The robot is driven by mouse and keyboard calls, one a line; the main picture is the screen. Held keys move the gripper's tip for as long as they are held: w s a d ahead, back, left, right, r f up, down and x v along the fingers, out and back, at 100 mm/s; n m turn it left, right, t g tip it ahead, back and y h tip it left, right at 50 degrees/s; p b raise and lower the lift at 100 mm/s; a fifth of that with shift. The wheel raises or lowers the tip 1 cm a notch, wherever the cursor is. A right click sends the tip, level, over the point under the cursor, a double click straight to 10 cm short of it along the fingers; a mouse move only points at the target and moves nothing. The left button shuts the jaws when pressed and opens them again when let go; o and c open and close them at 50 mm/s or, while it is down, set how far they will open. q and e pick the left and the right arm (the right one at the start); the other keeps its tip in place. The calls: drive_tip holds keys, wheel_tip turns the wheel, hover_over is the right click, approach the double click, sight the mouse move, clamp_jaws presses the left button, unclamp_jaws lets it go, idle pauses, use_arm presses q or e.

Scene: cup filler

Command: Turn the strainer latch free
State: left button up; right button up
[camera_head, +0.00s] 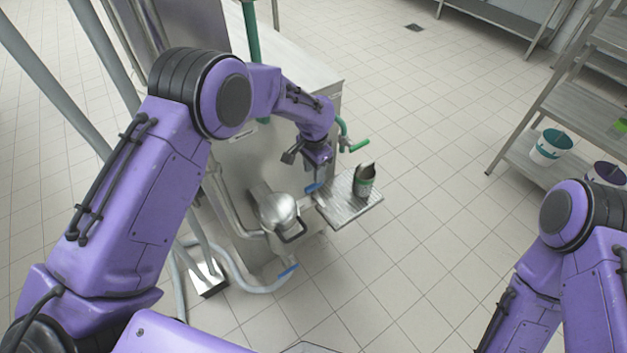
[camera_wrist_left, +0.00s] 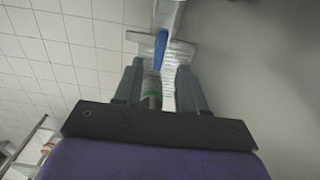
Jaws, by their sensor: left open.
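A silver domed strainer housing (camera_head: 275,208) sits low at the side of the steel machine, with a dark looped handle (camera_head: 294,234) on its front. A blue-tipped lever (camera_head: 314,187) lies by the steel drip tray, just below my left gripper (camera_head: 317,166). In the left wrist view the fingers (camera_wrist_left: 161,80) are apart and nothing is clamped. A blue handle (camera_wrist_left: 161,47) shows ahead between them. I cannot tell which part is the strainer latch. My right arm shows at the lower right; its gripper is out of frame.
Another blue-tipped lever (camera_head: 288,271) is on a lower pipe. A rack (camera_head: 545,175) holds buckets at right. The tiled floor between is clear.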

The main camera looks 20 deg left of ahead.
sight(314, 184)
use_arm(q)
wheel_tip(314, 184, up, 5)
drive_tip(key=shift+r, duration=0.1)
idle(0.4)
